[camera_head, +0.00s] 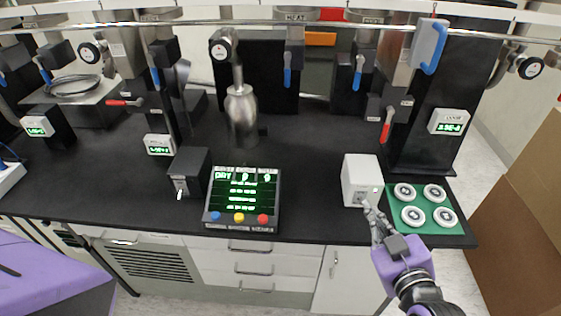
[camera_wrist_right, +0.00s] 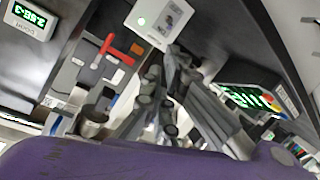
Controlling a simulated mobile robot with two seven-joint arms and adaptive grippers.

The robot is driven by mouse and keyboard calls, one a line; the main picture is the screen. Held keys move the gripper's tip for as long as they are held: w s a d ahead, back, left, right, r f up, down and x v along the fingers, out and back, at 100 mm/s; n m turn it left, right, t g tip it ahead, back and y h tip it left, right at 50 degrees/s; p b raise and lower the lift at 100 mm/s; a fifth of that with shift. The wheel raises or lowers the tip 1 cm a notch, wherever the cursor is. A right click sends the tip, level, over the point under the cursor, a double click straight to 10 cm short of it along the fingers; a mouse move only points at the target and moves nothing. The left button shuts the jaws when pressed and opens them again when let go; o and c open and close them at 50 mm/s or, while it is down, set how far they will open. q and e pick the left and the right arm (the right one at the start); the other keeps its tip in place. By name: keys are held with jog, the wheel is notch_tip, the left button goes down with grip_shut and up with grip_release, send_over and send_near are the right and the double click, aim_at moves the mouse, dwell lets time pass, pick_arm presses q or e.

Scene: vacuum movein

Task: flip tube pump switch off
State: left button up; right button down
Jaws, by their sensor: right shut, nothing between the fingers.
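A white switch box (camera_head: 362,180) stands near the front edge of the bench, right of centre. A small green light shows on its front face. In the right wrist view the white box (camera_wrist_right: 160,18) is at the top, with its green light lit and a pale panel beside it. My right gripper (camera_head: 369,209) is shut and empty, its fingertips at the lower front of this box. In the wrist view the fingers (camera_wrist_right: 174,62) point at the box's lower edge; I cannot tell whether they touch it. The switch lever is not clear. My left gripper is out of view.
A green tray (camera_head: 460,228) with several round metal flanges sits right of the white box. A display console (camera_head: 242,198) with coloured buttons and a black switch box (camera_head: 189,174) stand to the left. Red- and blue-handled valves stand behind. Bench between console and white box is clear.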

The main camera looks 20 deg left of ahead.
aim_at(356, 184)
jog(key=x, duration=0.9)
jog(key=shift+w, duration=0.1)
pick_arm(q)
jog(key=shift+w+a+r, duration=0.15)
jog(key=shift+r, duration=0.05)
pick_arm(e)
jog(key=shift+f, duration=0.4)
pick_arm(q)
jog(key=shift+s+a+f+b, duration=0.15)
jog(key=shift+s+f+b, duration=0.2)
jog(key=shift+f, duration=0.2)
pick_arm(e)
jog(key=shift+s+r, duration=0.1)
jog(key=shift+s, duration=0.1)
